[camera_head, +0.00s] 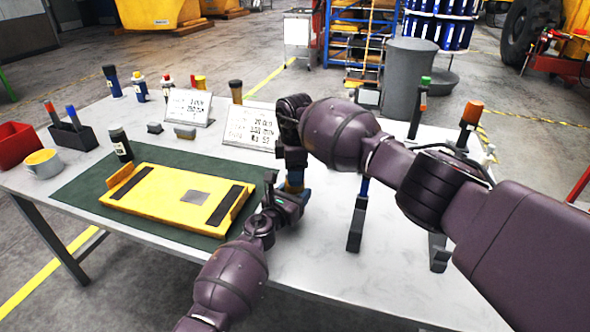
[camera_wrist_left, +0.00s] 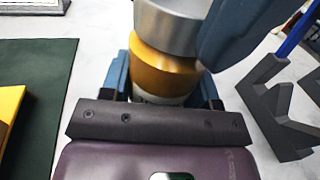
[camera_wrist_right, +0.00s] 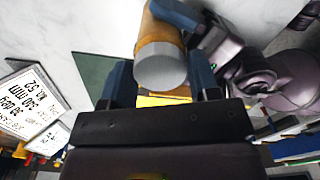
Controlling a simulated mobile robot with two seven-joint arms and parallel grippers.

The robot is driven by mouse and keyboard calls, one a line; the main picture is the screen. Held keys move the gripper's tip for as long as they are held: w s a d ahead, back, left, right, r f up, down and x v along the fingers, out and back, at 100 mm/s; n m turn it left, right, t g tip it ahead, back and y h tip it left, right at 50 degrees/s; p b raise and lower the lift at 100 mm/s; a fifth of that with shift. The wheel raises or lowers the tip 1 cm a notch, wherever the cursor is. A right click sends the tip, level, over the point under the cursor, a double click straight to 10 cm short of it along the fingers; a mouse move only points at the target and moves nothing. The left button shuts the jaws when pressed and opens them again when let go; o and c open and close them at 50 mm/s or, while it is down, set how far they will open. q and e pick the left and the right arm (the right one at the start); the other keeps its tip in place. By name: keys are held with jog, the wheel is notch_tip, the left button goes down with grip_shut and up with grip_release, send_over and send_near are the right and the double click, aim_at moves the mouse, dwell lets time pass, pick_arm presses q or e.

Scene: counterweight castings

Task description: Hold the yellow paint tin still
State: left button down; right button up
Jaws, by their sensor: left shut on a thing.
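The yellow paint tin (camera_wrist_left: 162,72) stands between the fingers of my left gripper (camera_wrist_left: 165,88) in the left wrist view. It has an ochre-yellow body, a grey top and a pale lower part. My left gripper, low at the table's middle in the head view (camera_head: 290,200), is shut on it. In the right wrist view the tin (camera_wrist_right: 160,40) shows its grey round end between the fingers of my right gripper (camera_wrist_right: 160,80). That gripper is right at the top; whether it touches is unclear. In the head view my arms mostly hide the tin.
A yellow casting (camera_head: 180,196) lies on a green mat (camera_head: 75,188) left of my grippers. Upright holders (camera_head: 356,225) stand to the right. White sign cards (camera_head: 250,125) stand behind.

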jog(key=c, duration=0.6)
jog(key=n, duration=0.5)
jog(key=shift+n, duration=0.4)
jog(key=n, duration=0.7)
jog(key=shift+r, duration=0.1)
jog(key=n, duration=1.3)
jog(key=shift+n, duration=0.4)
jog(key=n, duration=1.6)
jog(key=shift+n, duration=0.4)
jog(key=shift+r, duration=0.25)
jog(key=shift+r, duration=0.35)
